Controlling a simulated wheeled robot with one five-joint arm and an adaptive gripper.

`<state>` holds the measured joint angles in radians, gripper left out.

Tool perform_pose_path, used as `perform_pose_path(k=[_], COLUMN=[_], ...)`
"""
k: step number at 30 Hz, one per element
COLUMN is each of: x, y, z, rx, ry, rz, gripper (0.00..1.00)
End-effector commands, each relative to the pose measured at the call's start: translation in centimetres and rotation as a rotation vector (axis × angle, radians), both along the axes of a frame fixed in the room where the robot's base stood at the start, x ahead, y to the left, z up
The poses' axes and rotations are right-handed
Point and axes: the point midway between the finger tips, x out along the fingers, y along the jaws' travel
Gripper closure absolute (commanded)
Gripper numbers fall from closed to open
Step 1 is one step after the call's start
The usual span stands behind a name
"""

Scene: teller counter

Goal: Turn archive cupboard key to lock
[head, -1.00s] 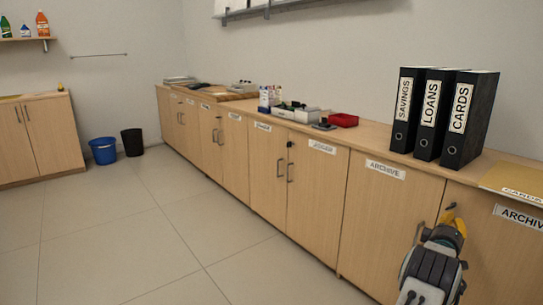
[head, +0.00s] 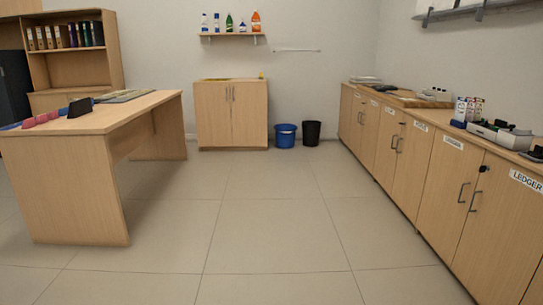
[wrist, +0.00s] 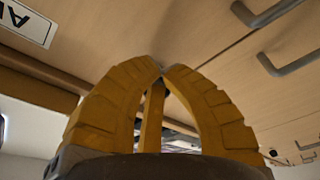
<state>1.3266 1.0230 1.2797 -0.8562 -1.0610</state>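The head view does not show my gripper or the archive cupboard. I cannot make out an archive key in either view. A small black lock or key piece (head: 484,168) sits at the top of the cupboard doors beside the LEDGER label (head: 526,181).
Dark bar handles (wrist: 290,60) stick out near my gripper. In the head view, a row of cupboards (head: 420,160) runs along the right. A desk (head: 75,185) stands at left, and blue (head: 285,136) and black (head: 311,132) bins stand at the back. The middle floor is clear.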

Motion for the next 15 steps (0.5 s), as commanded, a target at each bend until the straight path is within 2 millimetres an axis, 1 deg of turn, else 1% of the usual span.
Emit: perform_pose_path(k=[15], x=[0.36], y=[0.00], z=[0.59], rx=[-0.002], ry=[0.000], rz=[0.005], gripper=[1.00])
